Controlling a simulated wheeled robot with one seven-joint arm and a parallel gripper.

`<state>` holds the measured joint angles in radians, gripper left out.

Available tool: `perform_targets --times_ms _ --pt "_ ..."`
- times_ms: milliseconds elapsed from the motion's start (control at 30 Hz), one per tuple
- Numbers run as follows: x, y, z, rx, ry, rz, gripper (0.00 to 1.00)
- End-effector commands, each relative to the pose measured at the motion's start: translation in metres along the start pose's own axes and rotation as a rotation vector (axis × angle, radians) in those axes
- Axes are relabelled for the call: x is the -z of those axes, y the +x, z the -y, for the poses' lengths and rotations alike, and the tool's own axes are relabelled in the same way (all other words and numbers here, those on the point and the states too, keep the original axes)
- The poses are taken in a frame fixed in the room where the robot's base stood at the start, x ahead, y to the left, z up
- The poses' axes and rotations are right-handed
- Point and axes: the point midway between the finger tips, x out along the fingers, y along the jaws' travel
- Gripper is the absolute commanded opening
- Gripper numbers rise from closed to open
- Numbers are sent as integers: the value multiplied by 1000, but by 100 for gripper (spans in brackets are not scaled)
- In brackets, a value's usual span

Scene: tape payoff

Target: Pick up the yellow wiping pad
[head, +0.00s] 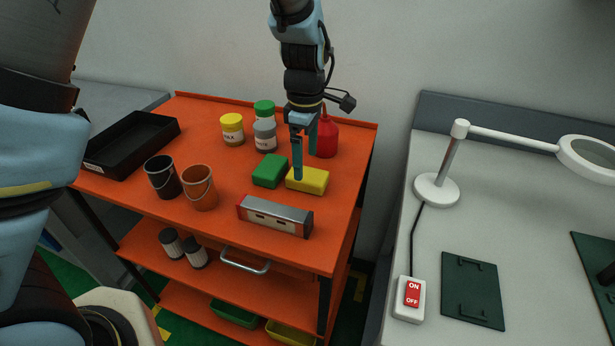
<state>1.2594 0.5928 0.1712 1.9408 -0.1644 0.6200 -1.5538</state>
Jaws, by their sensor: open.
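The yellow wiping pad (313,182) lies flat on the top shelf of the orange cart (225,246), right of a green pad (270,170). My gripper (304,175) points down over the yellow pad with its fingers apart and nothing held between them. One fingertip overlaps the pad's upper left part in the picture. I cannot tell whether the fingers touch the pad.
A grey and red box-like tool (275,215) lies in front of the pad. A red bottle (327,139) stands behind it. Jars (232,129), two small buckets (199,188) and a black tray (131,146) are to the left. A white table with a lamp (437,189) stands right.

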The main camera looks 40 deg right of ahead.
Motion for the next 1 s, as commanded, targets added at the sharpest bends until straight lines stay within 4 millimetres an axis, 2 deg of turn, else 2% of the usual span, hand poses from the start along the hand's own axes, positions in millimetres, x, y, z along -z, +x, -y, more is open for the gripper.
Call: perform_targets --times_ms 333,633,1000 --pt "-5 42 4 4 0 -1 100" --pt "-5 49 4 0 0 0 100" --pt "-5 48 4 1 0 0 60"
